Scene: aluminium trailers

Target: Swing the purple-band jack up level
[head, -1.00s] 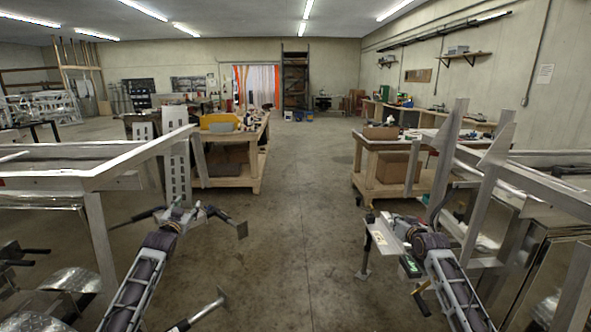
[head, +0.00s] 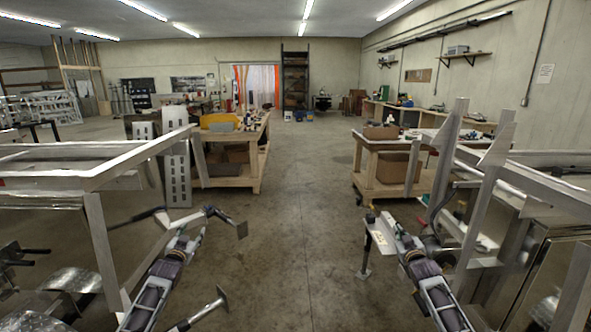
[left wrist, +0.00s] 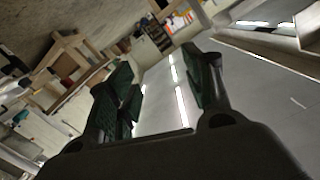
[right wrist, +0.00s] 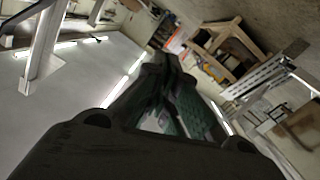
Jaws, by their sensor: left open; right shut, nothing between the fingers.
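I cannot make out a purple band on any jack. In the head view one jack (head: 222,216) at the left trailer points sideways, its square foot plate at the right end. A second jack (head: 205,312) with a foot plate lies slantwise at the bottom left. A third jack (head: 366,248) at the right hangs upright, foot down. My left gripper (head: 192,228) is close by the first jack; contact is unclear. It is open and empty in the left wrist view (left wrist: 163,85). My right gripper (head: 398,228) is near the third jack's pale plate, shut and empty in the right wrist view (right wrist: 172,70).
The left trailer frame (head: 100,178) and right trailer frame (head: 480,170) flank my arms. Wooden benches (head: 228,185) (head: 385,190) stand further off on both sides. The concrete floor (head: 300,240) between them is clear.

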